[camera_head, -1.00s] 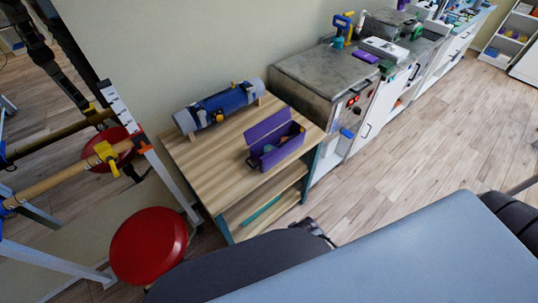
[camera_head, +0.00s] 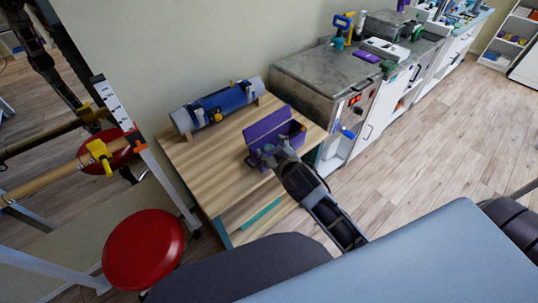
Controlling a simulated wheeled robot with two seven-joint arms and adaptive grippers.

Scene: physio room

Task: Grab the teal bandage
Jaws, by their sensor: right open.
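The open purple box (camera_head: 298,139) stands on the wooden table, its lid raised at the back. My right gripper (camera_head: 268,153) is at the box's front left, over its opening as seen from here, and open. Its arm reaches in from the lower right. The gripper and arm hide most of the box's inside, and I cannot make out a teal bandage there now. I cannot tell whether the fingers touch anything. My left gripper is not in view.
A blue-grey roll (camera_head: 218,107) lies at the back of the wooden table (camera_head: 208,158). A long teal item (camera_head: 260,213) lies on its lower shelf. A red stool (camera_head: 144,249) stands at left. A metal-topped cabinet (camera_head: 325,75) adjoins the table at right.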

